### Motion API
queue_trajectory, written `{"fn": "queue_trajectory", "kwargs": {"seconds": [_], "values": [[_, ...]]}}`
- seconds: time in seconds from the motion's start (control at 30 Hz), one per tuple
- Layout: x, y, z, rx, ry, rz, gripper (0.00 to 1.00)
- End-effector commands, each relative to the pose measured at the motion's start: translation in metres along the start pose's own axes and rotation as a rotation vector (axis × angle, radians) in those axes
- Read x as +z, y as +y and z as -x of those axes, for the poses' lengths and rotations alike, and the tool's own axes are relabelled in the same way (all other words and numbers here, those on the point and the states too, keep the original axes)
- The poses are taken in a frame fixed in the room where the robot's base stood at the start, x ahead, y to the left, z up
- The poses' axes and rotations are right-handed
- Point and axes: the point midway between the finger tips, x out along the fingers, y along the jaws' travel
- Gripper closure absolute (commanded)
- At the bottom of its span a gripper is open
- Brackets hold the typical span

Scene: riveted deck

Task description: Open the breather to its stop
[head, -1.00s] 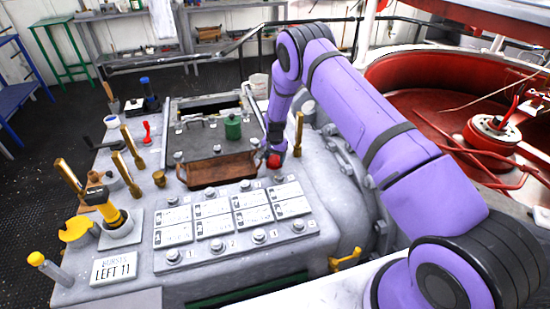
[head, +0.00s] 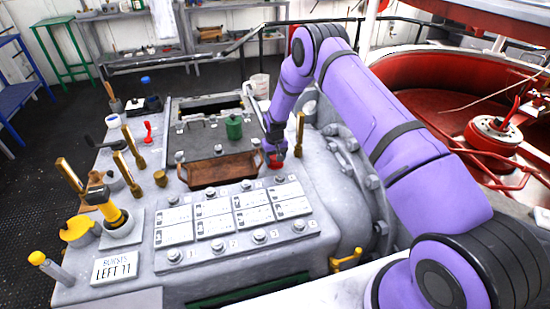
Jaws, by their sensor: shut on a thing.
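My gripper (head: 275,156) points down at the right side of the grey riveted housing (head: 300,215). It is shut on a small red knob (head: 275,164) beside the right end of the brown tray. The fingers cover part of the knob, so its turn cannot be read. No label marks the breather; the red knob in my gripper may be it.
A brown tray (head: 218,172) and a green canister (head: 234,127) are just left of my gripper. A brass lever (head: 299,133) stands close on the right. Numbered label plates (head: 212,225) lie in front. Brass levers (head: 128,172) stand at the left.

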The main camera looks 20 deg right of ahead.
Motion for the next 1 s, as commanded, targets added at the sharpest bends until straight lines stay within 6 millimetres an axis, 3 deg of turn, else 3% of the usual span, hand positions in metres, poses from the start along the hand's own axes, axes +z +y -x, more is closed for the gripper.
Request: {"fn": "queue_trajectory", "kwargs": {"seconds": [0.63, 0.67, 0.7, 1.0], "values": [[0.0033, -0.0004, -0.0038, 0.0, -0.007, 0.046, 0.63], [0.0033, -0.0004, -0.0038, 0.0, -0.008, 0.046, 0.33], [0.0033, -0.0004, -0.0038, 0.0, -0.008, 0.046, 0.29], [0.0012, -0.0003, 0.0001, 0.0, -0.003, 0.046, 0.29]]}}
